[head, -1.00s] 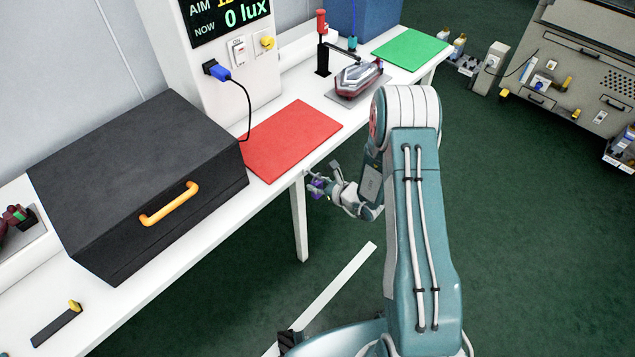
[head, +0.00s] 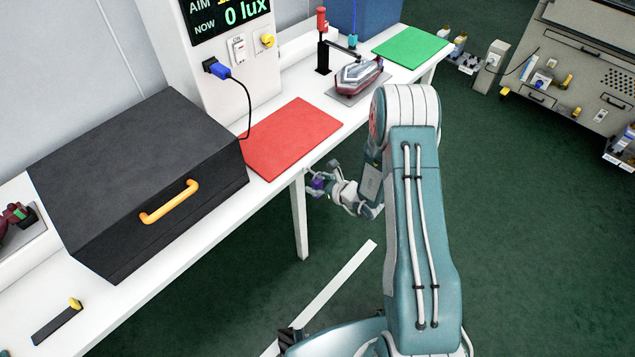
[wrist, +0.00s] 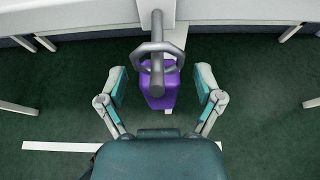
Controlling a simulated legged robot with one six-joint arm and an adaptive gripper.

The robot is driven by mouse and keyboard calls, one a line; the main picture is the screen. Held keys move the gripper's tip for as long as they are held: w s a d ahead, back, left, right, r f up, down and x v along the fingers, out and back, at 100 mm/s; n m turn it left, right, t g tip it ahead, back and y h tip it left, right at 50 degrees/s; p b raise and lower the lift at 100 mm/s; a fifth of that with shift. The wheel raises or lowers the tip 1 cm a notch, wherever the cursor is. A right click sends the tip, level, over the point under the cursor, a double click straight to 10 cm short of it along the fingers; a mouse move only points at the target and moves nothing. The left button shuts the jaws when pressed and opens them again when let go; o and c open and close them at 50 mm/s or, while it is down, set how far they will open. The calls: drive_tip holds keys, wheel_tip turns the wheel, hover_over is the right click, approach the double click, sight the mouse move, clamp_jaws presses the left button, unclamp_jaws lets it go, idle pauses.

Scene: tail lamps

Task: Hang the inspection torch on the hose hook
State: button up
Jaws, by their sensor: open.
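The inspection torch, with a purple body (wrist: 160,90) and a grey angular ring (wrist: 157,54), is at the bench's front edge in the wrist view. The grey hose hook (wrist: 157,30) sticks out from the bench edge as a rod. The ring appears to be around the rod, with the purple body below it. My gripper (wrist: 161,88) is open, one finger on each side of the purple body, with a gap on both sides. In the head view, my gripper (head: 322,184) is below the red mat's corner, and the purple body (head: 318,184) shows small there.
The white bench (head: 283,190) carries a black case (head: 130,170) with an orange handle, a red mat (head: 292,138), a tail lamp (head: 358,76) on a stand and a green mat (head: 411,48). A bench leg (head: 299,220) stands near my gripper.

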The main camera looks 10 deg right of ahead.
drive_tip(key=v, duration=1.2)
drive_tip(key=s+a+r+n+g+y, duration=0.1)
drive_tip(key=s+a+r+n+g, duration=0.35)
drive_tip(key=r+n, duration=0.4)
drive_tip(key=s+a+r+n+g+y, duration=0.2)
drive_tip(key=s+a+r+n+g, duration=0.2)
drive_tip(key=a+r+n, duration=0.45)
drive_tip(key=s+d+r+n+t+h, duration=0.1)
drive_tip(key=s+d+r+n+h, duration=0.3)
drive_tip(key=s+r+n+h, duration=0.1)
drive_tip(key=s+d+r+n+t+h, duration=0.2)
drive_tip(key=s+d+r+n+h, duration=0.3)
drive_tip(key=s+r, duration=0.4)
drive_tip(key=shift+r+n+h, duration=0.5)
drive_tip(key=shift+r+n, duration=0.25)
drive_tip(key=shift+n, duration=0.15)
drive_tip(key=shift+d, duration=0.1)
